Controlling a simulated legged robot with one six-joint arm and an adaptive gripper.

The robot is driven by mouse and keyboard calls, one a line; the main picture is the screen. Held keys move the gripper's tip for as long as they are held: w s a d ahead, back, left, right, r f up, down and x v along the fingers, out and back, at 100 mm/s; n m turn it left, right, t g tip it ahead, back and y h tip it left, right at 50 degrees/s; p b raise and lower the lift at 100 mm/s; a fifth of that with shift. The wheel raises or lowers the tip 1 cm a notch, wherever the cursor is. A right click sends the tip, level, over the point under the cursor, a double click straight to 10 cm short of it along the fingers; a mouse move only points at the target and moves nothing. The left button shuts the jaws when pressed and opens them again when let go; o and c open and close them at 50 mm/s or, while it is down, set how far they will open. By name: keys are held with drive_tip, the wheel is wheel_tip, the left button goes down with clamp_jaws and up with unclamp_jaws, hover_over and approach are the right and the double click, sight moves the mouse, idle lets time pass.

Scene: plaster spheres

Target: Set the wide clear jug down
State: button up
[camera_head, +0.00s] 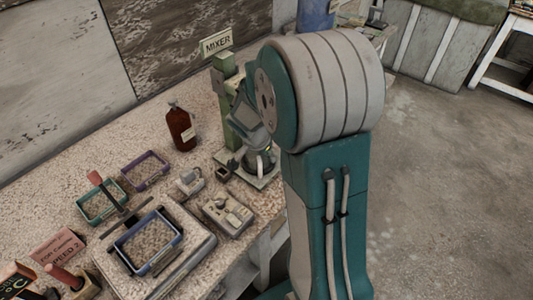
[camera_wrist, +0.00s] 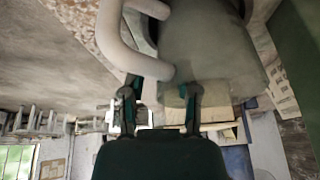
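The jug body (camera_wrist: 210,45) fills the upper right of the wrist view and looks grey and partly see-through. Its thick pale handle (camera_wrist: 115,40) curves out to the left. My gripper (camera_wrist: 162,92) has its two dark fingers apart just below the handle's lower end. The left fingertip overlaps the handle in the picture; the right one overlaps the jug's edge. No firm squeeze on the handle shows. In the head view, a clear vessel (camera_head: 259,163) stands upright at the mixer's base, partly behind my arm. The fingers are hidden there.
The green mixer (camera_head: 229,105) with its sign stands on the speckled counter (camera_head: 140,125). A brown bottle (camera_head: 181,128), a purple-rimmed tray (camera_head: 146,170) and a balance with a blue tray (camera_head: 148,242) are to its left. My arm hides the counter's right part.

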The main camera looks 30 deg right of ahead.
drive_tip(key=s+a+r, duration=0.2)
drive_tip(key=a, duration=0.5)
drive_tip(key=s+a+r, duration=0.3)
drive_tip(key=a, duration=0.3)
drive_tip(key=s+a+r+n+t+y, duration=0.1)
drive_tip(key=s+r+n+t+y, duration=0.3)
drive_tip(key=s+r+n, duration=0.9)
drive_tip(key=shift+s+r+n, duration=0.15)
drive_tip(key=shift+s+n, duration=0.35)
drive_tip(key=shift+n, duration=0.6)
drive_tip(key=shift+a, duration=0.1)
